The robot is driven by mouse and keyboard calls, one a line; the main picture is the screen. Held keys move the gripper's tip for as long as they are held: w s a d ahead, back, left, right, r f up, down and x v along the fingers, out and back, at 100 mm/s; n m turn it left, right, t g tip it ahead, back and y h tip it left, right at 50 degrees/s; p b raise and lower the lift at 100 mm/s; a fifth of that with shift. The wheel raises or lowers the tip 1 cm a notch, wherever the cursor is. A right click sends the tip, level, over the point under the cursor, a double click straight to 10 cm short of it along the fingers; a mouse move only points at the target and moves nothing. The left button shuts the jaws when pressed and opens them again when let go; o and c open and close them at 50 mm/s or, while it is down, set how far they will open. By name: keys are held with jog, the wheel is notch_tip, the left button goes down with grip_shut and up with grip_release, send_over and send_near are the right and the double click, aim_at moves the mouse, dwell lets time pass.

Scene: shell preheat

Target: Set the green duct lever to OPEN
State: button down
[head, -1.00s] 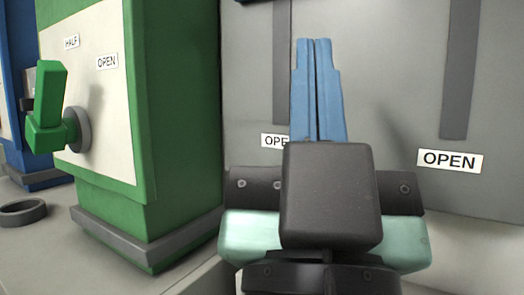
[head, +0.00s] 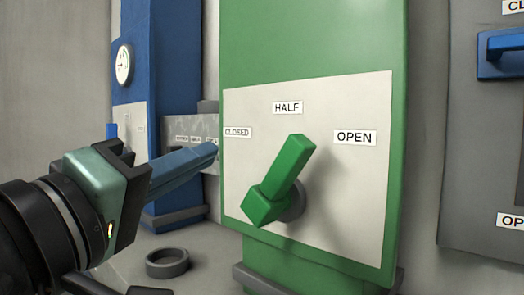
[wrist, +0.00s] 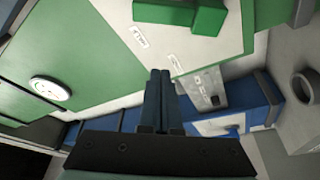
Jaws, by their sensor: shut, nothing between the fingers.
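The green duct lever (head: 290,172) stands out from a pale plate (head: 360,210) on the green duct. Its handle tilts up and to the right, pointing between the HALF label (head: 287,107) and the OPEN label (head: 355,137). The CLOSED label (head: 237,132) is at the plate's left. My gripper (head: 212,150) is shut and empty, with its blue fingertips to the left of the lever, near the CLOSED label in the picture, apart from the handle. In the wrist view, part of the green lever (wrist: 185,15) shows at the top, beyond the fingertips (wrist: 160,72).
A blue duct (head: 175,80) with a round gauge (head: 124,64) stands behind at the left. A dark ring (head: 167,263) lies on the grey surface. A grey panel with a blue handle (head: 495,55) is at the right. Open space lies in front of the plate's right side.

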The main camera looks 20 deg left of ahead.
aim_at(276, 161)
jog(key=d+p+x, duration=0.1)
jog(key=p+x, duration=0.3)
jog(key=x, duration=0.5)
jog(key=d+f, duration=0.1)
jog(key=s+d+f+p, duration=0.1)
jog(key=shift+s+d+f, duration=0.1)
jog(key=shift+d+f, duration=0.1)
jog(key=shift+d, duration=0.1)
jog(key=shift+s+d+f+m+b, duration=0.25)
jog(key=shift+d+f+m+b, duration=0.1)
jog(key=shift+d+m+b, duration=0.4)
